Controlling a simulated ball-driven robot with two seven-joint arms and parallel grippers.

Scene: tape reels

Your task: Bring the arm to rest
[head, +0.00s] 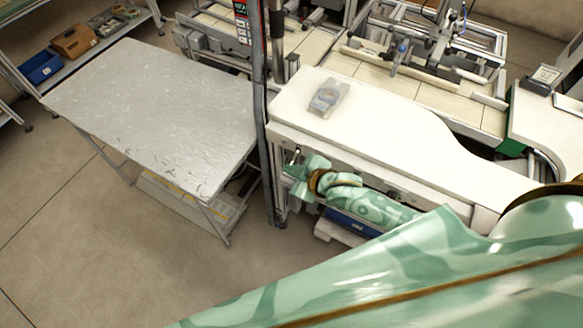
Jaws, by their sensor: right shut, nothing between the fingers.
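My right gripper (292,172) is at the middle of the head view, at the end of my green patterned arm. It is shut with nothing between its fingers. It shows in front of the side of the white counter (390,130), near that counter's left end and apart from the things on top. A small grey tape dispenser or reel (327,96) lies on the counter's far left part, away from the gripper. My left gripper is not in view.
A bare grey table (150,110) stands at left, with a dark upright post (262,100) between it and the counter. Conveyor machinery (420,60) is behind. A shelf holds a blue bin (40,67) and a brown box (74,41). Floor at lower left is clear.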

